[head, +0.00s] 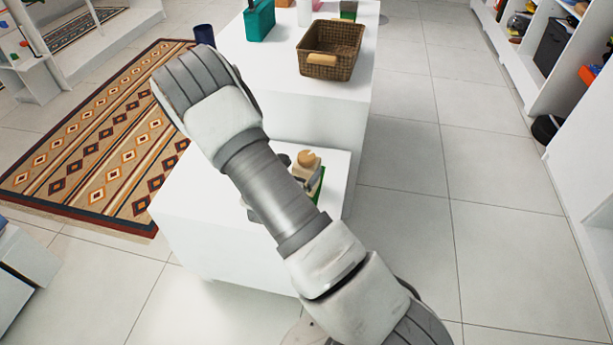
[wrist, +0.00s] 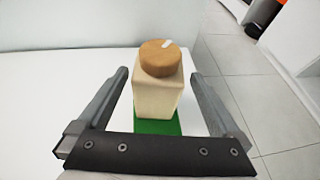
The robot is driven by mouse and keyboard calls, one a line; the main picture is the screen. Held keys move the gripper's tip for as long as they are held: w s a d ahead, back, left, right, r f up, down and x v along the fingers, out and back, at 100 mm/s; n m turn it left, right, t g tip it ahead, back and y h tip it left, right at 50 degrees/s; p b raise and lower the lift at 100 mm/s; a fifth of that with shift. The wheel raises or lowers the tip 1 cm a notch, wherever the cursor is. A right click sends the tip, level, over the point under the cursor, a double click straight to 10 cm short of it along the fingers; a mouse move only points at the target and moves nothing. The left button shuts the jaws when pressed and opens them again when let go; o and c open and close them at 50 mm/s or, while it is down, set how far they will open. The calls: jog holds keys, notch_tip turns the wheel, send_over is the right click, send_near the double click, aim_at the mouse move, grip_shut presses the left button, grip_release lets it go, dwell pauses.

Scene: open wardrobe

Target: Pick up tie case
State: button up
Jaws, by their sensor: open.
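A cream, box-shaped container with a round wooden lid (wrist: 157,88) stands upright on the white surface, between the fingers of my gripper (wrist: 160,76). A flat green piece (wrist: 158,127) shows at its foot, and I cannot tell if the container rests on it or stands beside it. I cannot tell for sure which of the two is the tie case. The fingers are apart and hold nothing. In the head view, the cream container (head: 306,170) shows just right of my arm, which hides most of the gripper.
The low white step (head: 215,235) adjoins a taller white block (head: 285,95) behind. On that stand a wicker basket (head: 331,48) and a teal case (head: 259,20). A patterned rug (head: 85,150) lies left. Shelves (head: 545,60) line the right, with clear tiled floor between.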

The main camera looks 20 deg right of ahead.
jog(key=b+x, duration=0.1)
jog(key=x, duration=0.4)
jog(key=shift+a+f, duration=0.1)
jog(key=shift+a, duration=0.05)
jog(key=shift+s, duration=0.1)
jog(key=c, duration=1.2)
jog(key=shift+c, duration=0.4)
jog(key=shift+r, duration=0.2)
